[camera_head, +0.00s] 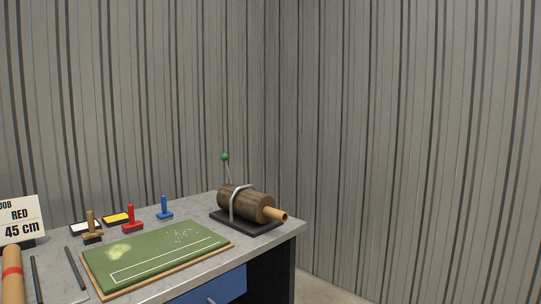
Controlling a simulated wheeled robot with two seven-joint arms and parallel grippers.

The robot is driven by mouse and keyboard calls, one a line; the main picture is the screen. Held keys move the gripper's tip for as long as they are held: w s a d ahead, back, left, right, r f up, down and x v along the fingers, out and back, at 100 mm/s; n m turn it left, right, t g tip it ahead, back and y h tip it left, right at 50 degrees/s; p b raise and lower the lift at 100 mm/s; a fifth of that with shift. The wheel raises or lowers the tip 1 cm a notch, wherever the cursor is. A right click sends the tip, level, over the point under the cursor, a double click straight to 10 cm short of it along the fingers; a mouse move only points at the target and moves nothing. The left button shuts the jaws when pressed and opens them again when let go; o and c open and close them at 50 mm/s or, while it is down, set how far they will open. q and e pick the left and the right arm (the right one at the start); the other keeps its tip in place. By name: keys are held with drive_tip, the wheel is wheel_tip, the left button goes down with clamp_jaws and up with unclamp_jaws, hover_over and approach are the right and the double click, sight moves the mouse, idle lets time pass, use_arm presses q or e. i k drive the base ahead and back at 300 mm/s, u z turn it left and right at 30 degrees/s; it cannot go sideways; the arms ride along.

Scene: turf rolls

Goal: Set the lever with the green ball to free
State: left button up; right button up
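The lever with the green ball (225,157) stands at the back left of a roller device on the far right part of the table. Its thin rod rises nearly upright, leaning slightly left at the top. The device has a brown roll (245,203) with a lighter core sticking out to the right, a pale curved bar over it, and a dark base (248,222). The rod's lower end is hidden behind the roll. No marking for the lever's positions can be read. Neither of my grippers is in view.
A green turf board (155,257) with a white outline lies on the grey table. Red (131,219), blue (164,208) and wooden (91,228) stamps stand behind it, near two pads. A card reading "RED 45 cm" (20,219) stands at the left. Corrugated walls close the back and right.

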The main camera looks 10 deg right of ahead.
sight(224, 157)
drive_tip(key=z, duration=1.4)
drive_tip(key=i, duration=3.85)
drive_tip(key=u, duration=3.8)
drive_tip(key=i, duration=0.15)
drive_tip(key=u, duration=0.1)
